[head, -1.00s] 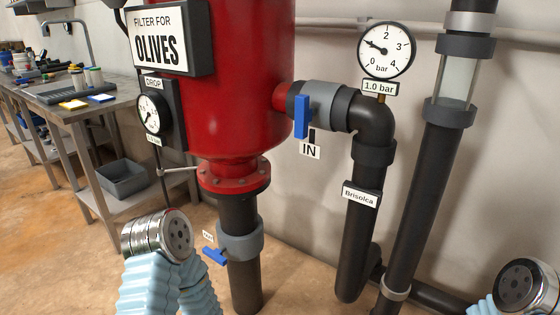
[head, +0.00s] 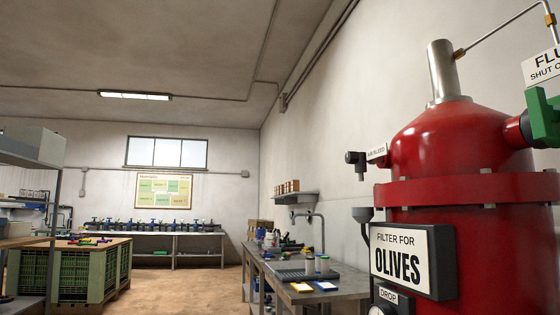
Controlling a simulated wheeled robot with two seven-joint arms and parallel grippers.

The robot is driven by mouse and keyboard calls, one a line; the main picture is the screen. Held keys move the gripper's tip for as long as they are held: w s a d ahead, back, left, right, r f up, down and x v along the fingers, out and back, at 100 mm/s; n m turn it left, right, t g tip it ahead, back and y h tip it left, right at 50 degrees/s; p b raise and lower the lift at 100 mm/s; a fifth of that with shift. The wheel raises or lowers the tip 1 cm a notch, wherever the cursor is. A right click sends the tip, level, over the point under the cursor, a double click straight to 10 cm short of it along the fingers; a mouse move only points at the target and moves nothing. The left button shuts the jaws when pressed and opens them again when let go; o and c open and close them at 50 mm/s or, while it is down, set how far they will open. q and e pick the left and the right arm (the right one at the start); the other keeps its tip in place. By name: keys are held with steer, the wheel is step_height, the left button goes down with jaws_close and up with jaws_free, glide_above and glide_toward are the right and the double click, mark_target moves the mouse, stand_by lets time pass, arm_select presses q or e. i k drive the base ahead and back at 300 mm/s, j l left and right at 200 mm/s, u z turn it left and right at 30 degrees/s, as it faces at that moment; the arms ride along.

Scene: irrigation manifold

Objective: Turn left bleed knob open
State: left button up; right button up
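A red filter tank (head: 452,155) with a sign reading "FILTER FOR OLIVES" (head: 412,262) stands at the right of the head view. On its upper left side a small dark fitting (head: 355,158) sticks out, with a small white tag (head: 377,153) beside it whose text seems to end in "bleed". The fitting's knob is too small to tell whether it is open or closed. Neither of my grippers is in view.
A green valve handle (head: 543,117) sits at the right edge beside a "FLU... SHUT O..." sign (head: 543,66). A metal workbench (head: 340,296) with a tap stands left of the tank. Green crates (head: 60,275) and shelving stand at the left. Open floor (head: 205,290) lies between.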

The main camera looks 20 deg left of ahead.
mark_target(351, 158)
steer(key=u, duration=0.3)
steer(key=z, duration=0.8)
steer(key=j+z, duration=0.15)
steer(key=z, duration=0.3)
steer(key=i+j+z, duration=0.1)
steer(key=z, duration=0.3)
steer(key=j+z, duration=0.25)
steer(key=z, duration=0.2)
steer(key=j+z, duration=0.15)
steer(key=z, duration=0.3)
steer(key=k+j+z, duration=0.1)
steer(key=z, duration=0.3)
steer(key=j+z, duration=0.2)
steer(key=z, duration=0.25)
steer(key=k, duration=0.05)
